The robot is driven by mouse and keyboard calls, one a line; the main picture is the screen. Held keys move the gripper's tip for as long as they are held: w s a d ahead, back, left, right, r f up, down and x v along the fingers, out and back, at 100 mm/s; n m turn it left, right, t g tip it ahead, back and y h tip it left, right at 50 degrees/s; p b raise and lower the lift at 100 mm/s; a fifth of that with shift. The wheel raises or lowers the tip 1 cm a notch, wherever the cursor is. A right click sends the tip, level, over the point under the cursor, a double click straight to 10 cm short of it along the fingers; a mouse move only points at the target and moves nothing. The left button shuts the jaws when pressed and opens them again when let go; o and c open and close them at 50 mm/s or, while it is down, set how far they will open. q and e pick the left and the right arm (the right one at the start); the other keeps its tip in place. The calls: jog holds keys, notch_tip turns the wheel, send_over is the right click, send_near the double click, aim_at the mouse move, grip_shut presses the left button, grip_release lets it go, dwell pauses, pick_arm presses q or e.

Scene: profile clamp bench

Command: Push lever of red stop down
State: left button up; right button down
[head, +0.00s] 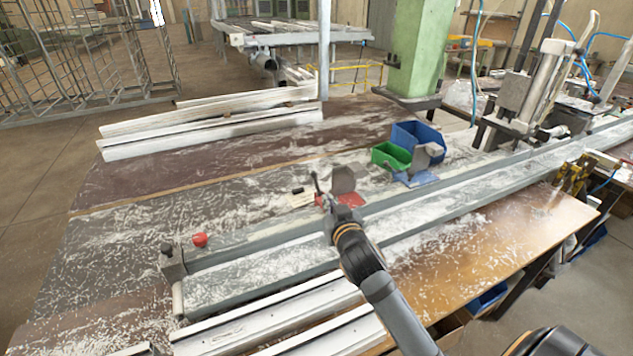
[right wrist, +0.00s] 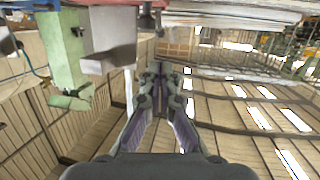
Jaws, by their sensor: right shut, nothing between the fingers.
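The red stop (head: 351,199) sits on the long rail behind my right wrist, with a grey upright plate (head: 343,180) on it. In the right wrist view, which is upside down, some of its red (right wrist: 147,21) shows at the top edge beside the grey plate (right wrist: 107,38). A small dark part there may be the lever; I cannot tell its angle. My right gripper (head: 315,178) is shut and empty, just left of the plate. Its fingertips (right wrist: 156,72) appear above the stop; contact is not clear. My left gripper is not in view.
A blue stop (head: 417,180) with its own grey plate stands further right, near green (head: 391,156) and blue (head: 419,135) bins. A red knob (head: 200,240) is at the rail's left end. White profiles (head: 210,125) lie behind; a clamp (head: 520,110) stands right.

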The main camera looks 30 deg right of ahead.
aim_at(314, 176)
jog(key=p+x, duration=0.2)
jog(key=x, duration=1)
jog(key=shift+w, duration=0.35)
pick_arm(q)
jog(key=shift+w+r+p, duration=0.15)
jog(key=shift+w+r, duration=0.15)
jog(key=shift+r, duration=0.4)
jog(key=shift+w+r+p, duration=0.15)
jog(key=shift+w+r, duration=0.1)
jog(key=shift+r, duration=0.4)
pick_arm(e)
jog(key=shift+w+d+f, duration=0.15)
jog(key=shift+w+d, duration=0.05)
jog(key=shift+w, duration=0.4)
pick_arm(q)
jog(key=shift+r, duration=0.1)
